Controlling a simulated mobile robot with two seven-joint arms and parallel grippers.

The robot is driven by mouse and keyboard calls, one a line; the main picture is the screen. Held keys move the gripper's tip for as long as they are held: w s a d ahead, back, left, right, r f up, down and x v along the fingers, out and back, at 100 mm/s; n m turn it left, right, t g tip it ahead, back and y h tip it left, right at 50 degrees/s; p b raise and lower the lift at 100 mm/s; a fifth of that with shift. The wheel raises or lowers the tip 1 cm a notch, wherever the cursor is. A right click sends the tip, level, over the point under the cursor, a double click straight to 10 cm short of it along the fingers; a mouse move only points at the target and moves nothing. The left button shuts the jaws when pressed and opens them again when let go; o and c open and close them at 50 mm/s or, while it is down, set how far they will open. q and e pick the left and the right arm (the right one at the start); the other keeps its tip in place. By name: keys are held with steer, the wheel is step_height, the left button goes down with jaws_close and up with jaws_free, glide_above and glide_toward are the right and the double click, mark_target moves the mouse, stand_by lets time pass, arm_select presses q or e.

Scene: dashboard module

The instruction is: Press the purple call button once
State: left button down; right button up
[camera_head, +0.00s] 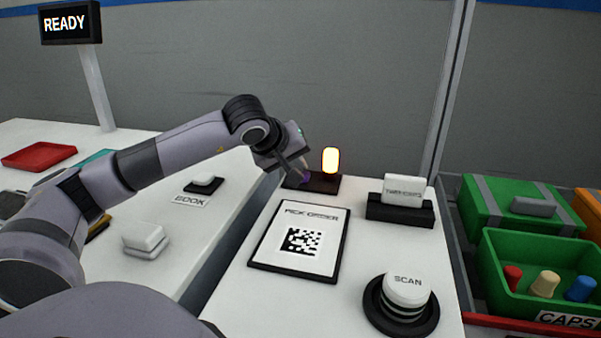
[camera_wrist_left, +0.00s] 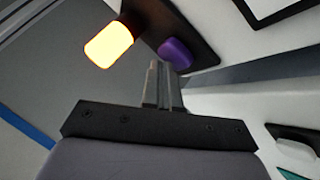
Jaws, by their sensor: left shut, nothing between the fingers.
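The purple call button (camera_wrist_left: 175,53) sits on a dark base (camera_wrist_left: 196,36), beside a lit yellow-white lamp (camera_wrist_left: 108,45). In the head view only a little purple (camera_head: 305,176) shows beside my left gripper, on the dark base (camera_head: 322,184) with the lamp (camera_head: 331,159). My left gripper (camera_head: 302,172) is at the button's near left side, shut and empty. In the left wrist view its fingertips (camera_wrist_left: 161,66) appear close to the button; I cannot tell whether they touch it. My right gripper is not in view.
A pick order card (camera_head: 268,242), a white SCAN button (camera_head: 406,290) and a white block on a dark stand (camera_head: 400,209) share the table. Green bins (camera_head: 520,200) stand at right. A READY sign (camera_head: 68,22) stands at back left.

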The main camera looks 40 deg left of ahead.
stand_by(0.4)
arm_select(q)
steer(key=shift+r+p, duration=0.75)
steer(key=shift+r, duration=0.1)
step_height(320, 180, up, 5)
steer(key=p, duration=0.4)
stand_by(0.8)
